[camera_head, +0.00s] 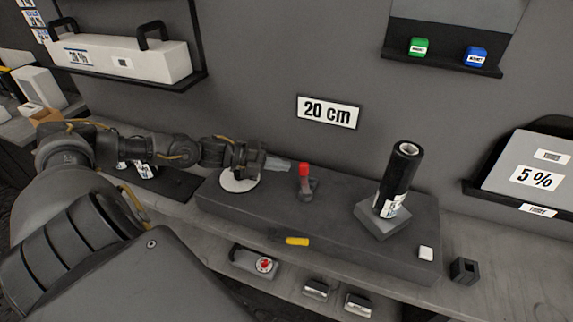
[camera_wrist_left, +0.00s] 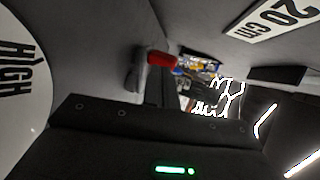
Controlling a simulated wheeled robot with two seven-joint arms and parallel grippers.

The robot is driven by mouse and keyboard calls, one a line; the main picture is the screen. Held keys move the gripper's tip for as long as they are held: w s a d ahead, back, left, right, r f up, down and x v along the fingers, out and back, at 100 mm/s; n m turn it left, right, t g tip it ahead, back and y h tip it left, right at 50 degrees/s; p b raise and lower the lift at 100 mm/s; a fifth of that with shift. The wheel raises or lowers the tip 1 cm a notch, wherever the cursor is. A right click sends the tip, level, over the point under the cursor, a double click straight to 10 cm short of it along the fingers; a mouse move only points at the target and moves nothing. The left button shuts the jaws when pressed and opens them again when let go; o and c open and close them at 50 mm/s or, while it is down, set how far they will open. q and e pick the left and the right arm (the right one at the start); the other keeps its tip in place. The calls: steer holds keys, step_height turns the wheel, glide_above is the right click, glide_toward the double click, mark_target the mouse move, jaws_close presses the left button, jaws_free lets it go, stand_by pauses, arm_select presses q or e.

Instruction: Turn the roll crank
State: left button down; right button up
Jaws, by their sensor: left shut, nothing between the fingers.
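The crank with a red handle (camera_head: 304,168) stands on a dark grey bench unit (camera_head: 335,240), left of the roll. The red handle also shows in the left wrist view (camera_wrist_left: 160,59). The black roll (camera_head: 402,165) stands upright, slightly tilted in the picture, on a square grey block (camera_head: 382,219). My left gripper (camera_head: 287,166) reaches in from the left over a white disc (camera_head: 239,182). It is shut and empty, with its tips just left of the red handle; I cannot tell whether they touch it. My right gripper is not in view.
The white disc reads "HIGH" in the left wrist view (camera_wrist_left: 18,80). A yellow handle (camera_head: 297,241) is on the unit's front edge. A "20 cm" sign (camera_head: 328,112) hangs on the wall behind.

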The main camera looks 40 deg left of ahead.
mark_target(305, 181)
arm_select(q)
steer(key=shift+x, duration=1.05)
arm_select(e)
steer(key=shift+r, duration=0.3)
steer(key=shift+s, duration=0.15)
